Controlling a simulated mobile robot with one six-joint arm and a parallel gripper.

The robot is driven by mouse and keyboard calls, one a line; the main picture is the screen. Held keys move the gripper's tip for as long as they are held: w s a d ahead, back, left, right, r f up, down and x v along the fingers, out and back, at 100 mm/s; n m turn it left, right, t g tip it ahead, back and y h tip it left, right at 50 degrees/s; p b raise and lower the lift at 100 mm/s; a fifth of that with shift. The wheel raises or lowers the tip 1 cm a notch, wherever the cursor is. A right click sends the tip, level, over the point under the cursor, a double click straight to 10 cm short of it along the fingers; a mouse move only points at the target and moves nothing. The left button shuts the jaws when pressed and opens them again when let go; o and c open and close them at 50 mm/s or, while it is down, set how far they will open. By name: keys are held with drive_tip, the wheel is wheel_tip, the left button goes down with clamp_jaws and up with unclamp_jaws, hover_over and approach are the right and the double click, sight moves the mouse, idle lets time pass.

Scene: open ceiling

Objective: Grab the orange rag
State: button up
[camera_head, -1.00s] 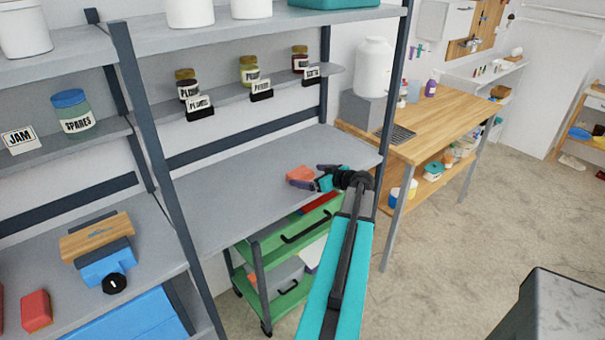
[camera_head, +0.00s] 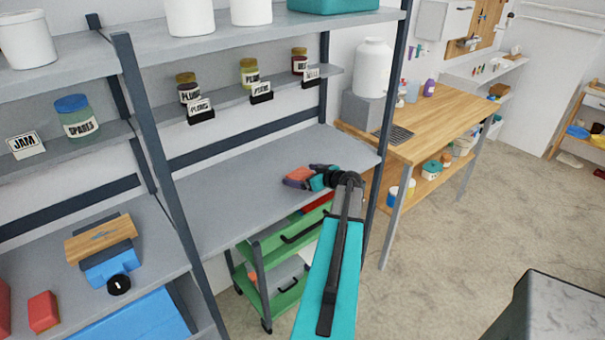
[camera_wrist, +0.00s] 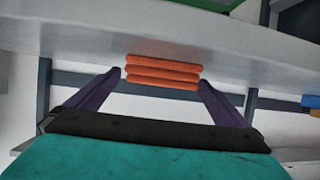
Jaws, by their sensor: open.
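The orange rag (camera_wrist: 162,72) is a folded stack of several layers lying on the grey shelf. In the wrist view it sits between and just beyond the two dark purple fingertips, with a gap to each finger. In the head view the orange rag (camera_head: 299,175) shows partly, with a finger of my gripper (camera_head: 296,179) over it. My gripper (camera_wrist: 160,80) is open, its fingers to either side of the rag's near part. I cannot tell whether either finger touches it.
The grey shelf (camera_head: 235,195) is bare around the rag. A dark upright post (camera_head: 390,90) stands right of my arm. A smaller upper shelf (camera_head: 225,104) holds jars and label stands. A green cart (camera_head: 262,245) stands below, and a wooden workbench (camera_head: 440,115) is at right.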

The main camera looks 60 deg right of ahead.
sight(302, 174)
drive_tip(key=shift+w+d+f, duration=0.1)
drive_tip(key=shift+w+f, duration=0.05)
drive_tip(key=shift+w, duration=0.3)
drive_tip(key=c, duration=1.1)
drive_tip(key=shift+r+b, duration=1)
drive_tip(key=shift+r, duration=0.45)
drive_tip(key=shift+s+r, duration=0.2)
drive_tip(key=shift+s, duration=0.1)
drive_tip(key=s+b, duration=0.2)
drive_tip(key=s, duration=0.3)
drive_tip(key=s+d+r+b, duration=0.1)
drive_tip(key=s+b, duration=0.1)
drive_tip(key=s, duration=0.3)
drive_tip(key=s+b, duration=0.1)
drive_tip(key=s, duration=0.4)
drive_tip(key=shift+s+d+r+b, duration=0.15)
drive_tip(key=shift+s+r+b, duration=0.05)
drive_tip(key=shift+r+b, duration=0.2)
